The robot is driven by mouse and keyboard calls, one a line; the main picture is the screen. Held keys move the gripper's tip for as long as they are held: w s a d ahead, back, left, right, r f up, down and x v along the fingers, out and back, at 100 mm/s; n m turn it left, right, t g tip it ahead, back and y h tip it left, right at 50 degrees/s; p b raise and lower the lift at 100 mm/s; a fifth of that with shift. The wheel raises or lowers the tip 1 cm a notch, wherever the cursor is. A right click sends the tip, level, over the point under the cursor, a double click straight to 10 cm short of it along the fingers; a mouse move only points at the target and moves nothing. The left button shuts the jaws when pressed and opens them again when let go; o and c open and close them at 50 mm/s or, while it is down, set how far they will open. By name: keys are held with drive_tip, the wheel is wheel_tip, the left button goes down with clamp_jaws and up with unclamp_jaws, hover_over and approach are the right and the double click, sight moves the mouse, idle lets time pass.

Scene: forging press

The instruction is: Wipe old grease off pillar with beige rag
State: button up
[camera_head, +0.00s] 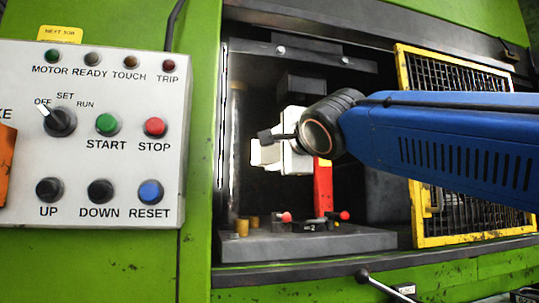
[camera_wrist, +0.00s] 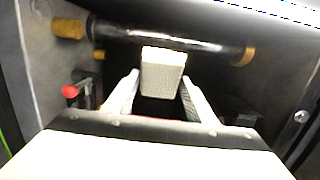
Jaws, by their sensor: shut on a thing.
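The pillar (camera_head: 236,150) stands upright at the left of the press opening. In the wrist view the pillar (camera_wrist: 140,35) lies across the top, dark and glossy with brass-coloured ends; the dark coat looks like grease. The beige rag (camera_wrist: 163,72) is a pale block between the fingers of my gripper (camera_wrist: 160,88), which is shut on it. In the head view the rag (camera_head: 258,154) is just right of the pillar at about mid height. The rag's top edge overlaps the pillar's edge in the wrist view; I cannot tell whether they touch.
A red upright (camera_head: 323,190) and red-knobbed clamps (camera_head: 284,217) stand on the grey press bed (camera_head: 310,243), right of the pillar. A yellow-framed mesh guard (camera_head: 418,150) is at the right, behind my arm. A button panel (camera_head: 90,140) is at the left, outside the opening.

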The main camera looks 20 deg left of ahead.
drive_tip(key=v, duration=2)
idle(0.3)
drive_tip(key=shift+s, duration=0.15)
drive_tip(key=x, duration=1)
drive_tip(key=shift+w+a, duration=0.15)
drive_tip(key=shift+w, duration=0.2)
drive_tip(key=shift+s, duration=0.1)
drive_tip(key=x, duration=2)
drive_tip(key=shift+w, duration=0.25)
idle(1.2)
drive_tip(key=shift+a+f, duration=0.1)
